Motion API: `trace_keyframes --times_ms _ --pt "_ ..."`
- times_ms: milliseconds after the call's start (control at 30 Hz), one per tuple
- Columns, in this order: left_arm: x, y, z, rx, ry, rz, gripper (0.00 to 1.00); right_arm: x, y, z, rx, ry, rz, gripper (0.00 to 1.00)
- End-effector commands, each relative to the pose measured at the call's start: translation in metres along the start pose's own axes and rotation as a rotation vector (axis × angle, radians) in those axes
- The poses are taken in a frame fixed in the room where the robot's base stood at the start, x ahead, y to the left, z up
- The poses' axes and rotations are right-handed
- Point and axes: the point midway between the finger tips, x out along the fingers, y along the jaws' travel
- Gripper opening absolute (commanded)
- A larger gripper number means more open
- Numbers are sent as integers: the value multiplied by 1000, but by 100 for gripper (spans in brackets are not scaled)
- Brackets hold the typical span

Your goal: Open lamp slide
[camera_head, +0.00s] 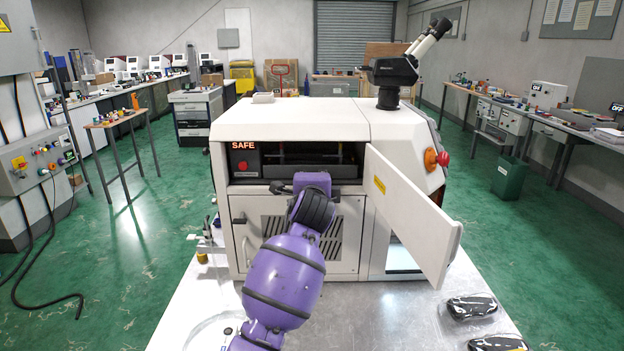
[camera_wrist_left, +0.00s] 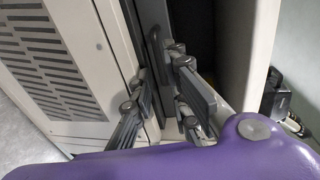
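The machine (camera_head: 310,112) is a large white housing with a lit SAFE sign and a hinged white door (camera_head: 415,215) standing open at its right front. A dark upright handle (camera_wrist_left: 155,52) stands just beyond the fingers, beside a dark recess (camera_wrist_left: 192,30). I cannot tell whether the fingers touch it. The slide itself cannot be made out clearly. My right gripper is not in view.
Black packaged items (camera_head: 472,306) lie at the table's right edge. A microscope-like eyepiece (camera_head: 395,70) stands on top.

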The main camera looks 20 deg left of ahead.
Motion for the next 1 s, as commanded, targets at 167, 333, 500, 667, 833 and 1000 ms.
trace_keyframes --times_ms 167,333,500,667,833,1000 --pt "23 1 0 0 0 2 15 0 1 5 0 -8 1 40" --pt "30 1 0 -1 0 1 15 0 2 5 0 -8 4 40" --pt "30 0 0 -1 0 0 15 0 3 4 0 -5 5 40" --pt "30 0 0 -1 0 0 0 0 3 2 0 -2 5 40" --pt "30 0 0 -1 0 0 0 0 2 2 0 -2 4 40" --pt "30 0 0 1 0 1 0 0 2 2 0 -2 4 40"
